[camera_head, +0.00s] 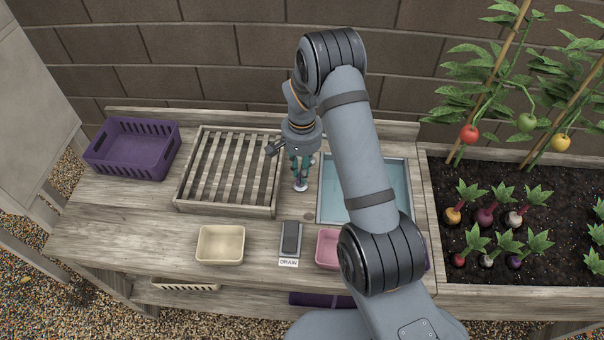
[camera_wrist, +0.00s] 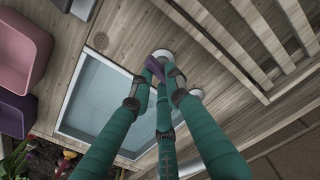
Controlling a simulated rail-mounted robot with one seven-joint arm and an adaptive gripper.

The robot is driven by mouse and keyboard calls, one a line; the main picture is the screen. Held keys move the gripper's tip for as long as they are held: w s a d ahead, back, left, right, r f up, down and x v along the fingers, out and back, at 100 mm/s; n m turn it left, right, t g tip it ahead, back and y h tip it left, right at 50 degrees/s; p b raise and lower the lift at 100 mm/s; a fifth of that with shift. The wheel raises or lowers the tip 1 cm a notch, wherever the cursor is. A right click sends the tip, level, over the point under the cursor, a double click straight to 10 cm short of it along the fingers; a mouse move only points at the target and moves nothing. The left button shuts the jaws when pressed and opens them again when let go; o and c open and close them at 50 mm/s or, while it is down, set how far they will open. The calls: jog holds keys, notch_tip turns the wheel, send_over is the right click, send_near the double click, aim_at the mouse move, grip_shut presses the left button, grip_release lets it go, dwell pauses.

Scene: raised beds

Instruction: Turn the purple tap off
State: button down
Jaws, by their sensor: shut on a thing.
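The purple tap (camera_wrist: 153,67) shows in the wrist view as a small purple piece between the tips of my fingers, beside a round pale base. My gripper (camera_wrist: 161,74) is shut on it, with its teal fingers closed in around the purple piece. The fingers hide most of the tap, so which way its handle points cannot be told. In the head view my gripper (camera_head: 301,174) points down at the bench between the slatted rack and the basin. A pale disc shows just below the fingertips there, and no purple of the tap can be made out.
The water basin (camera_head: 328,216) is right of my gripper, partly behind my arm. The slatted rack (camera_head: 225,211) is close on the left, with a purple crate (camera_head: 130,165) beyond. A beige tub (camera_head: 220,261), a DRAIN pedal (camera_head: 291,240) and a pink tub (camera_head: 328,249) line the front.

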jog(key=m+b, duration=0.1)
jog(key=b, duration=0.1)
jog(key=m+b, duration=0.1)
jog(key=m, duration=0.1)
jog(key=shift+f+m+b, duration=0.3)
jog(key=shift+b, duration=0.05)
jog(key=m+b, duration=0.4)
jog(key=shift+s+a+m, duration=0.1)
jog(key=shift+m, duration=0.2)
jog(key=m+b, duration=0.4)
jog(key=shift+r, duration=0.1)
jog(key=shift+a+r+m+b, duration=0.15)
jog(key=shift+m+b, duration=0.8)
jog(key=shift+m, duration=0.75)
jog(key=c, duration=1.7)
grip_release()
jog(key=shift+o, duration=0.2)
jog(key=shift+s, duration=0.1)
jog(key=shift+r, duration=0.15)
